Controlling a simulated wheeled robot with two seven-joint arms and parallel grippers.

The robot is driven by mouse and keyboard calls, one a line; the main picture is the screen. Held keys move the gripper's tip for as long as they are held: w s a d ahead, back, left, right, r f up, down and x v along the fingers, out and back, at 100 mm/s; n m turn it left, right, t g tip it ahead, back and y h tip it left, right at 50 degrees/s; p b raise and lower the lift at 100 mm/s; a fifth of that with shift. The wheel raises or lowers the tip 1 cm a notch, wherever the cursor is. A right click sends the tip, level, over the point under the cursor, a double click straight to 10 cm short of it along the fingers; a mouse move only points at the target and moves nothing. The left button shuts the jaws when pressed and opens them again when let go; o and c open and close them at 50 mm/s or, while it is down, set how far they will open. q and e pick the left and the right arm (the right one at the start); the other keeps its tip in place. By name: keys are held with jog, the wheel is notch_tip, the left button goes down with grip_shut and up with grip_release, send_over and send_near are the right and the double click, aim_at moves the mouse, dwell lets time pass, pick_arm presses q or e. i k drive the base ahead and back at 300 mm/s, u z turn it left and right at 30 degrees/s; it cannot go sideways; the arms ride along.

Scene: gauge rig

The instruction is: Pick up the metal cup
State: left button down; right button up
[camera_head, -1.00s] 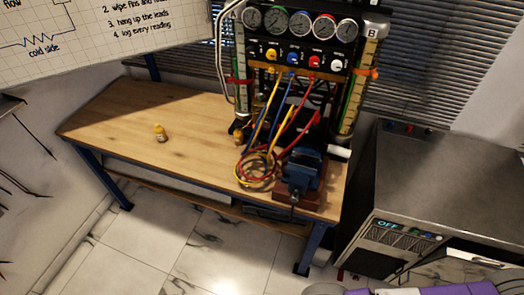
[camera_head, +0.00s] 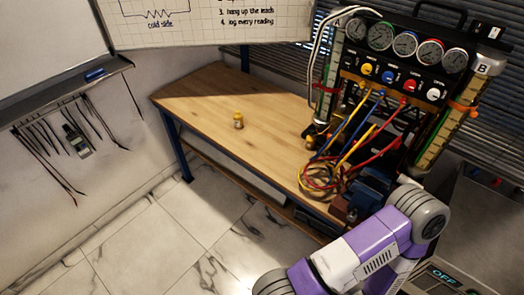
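I cannot make out a metal cup in the head view. A small yellow jar or bottle (camera_head: 238,120) stands upright on the wooden workbench (camera_head: 205,98). A purple and white link of one of my arms reaches up from the bottom right, in front of the bench's right end. Neither gripper is in the picture, so I cannot see whether they are open or shut.
A gauge rig (camera_head: 395,75) with coloured leads (camera_head: 335,170) stands at the bench's right. A blue vise (camera_head: 372,190) sits at the front, partly behind my arm. The bench's left half is mostly clear. Leads and a meter (camera_head: 76,140) hang on the left wall.

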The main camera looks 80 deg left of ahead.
aim_at(326, 153)
jog(key=u, duration=2.15)
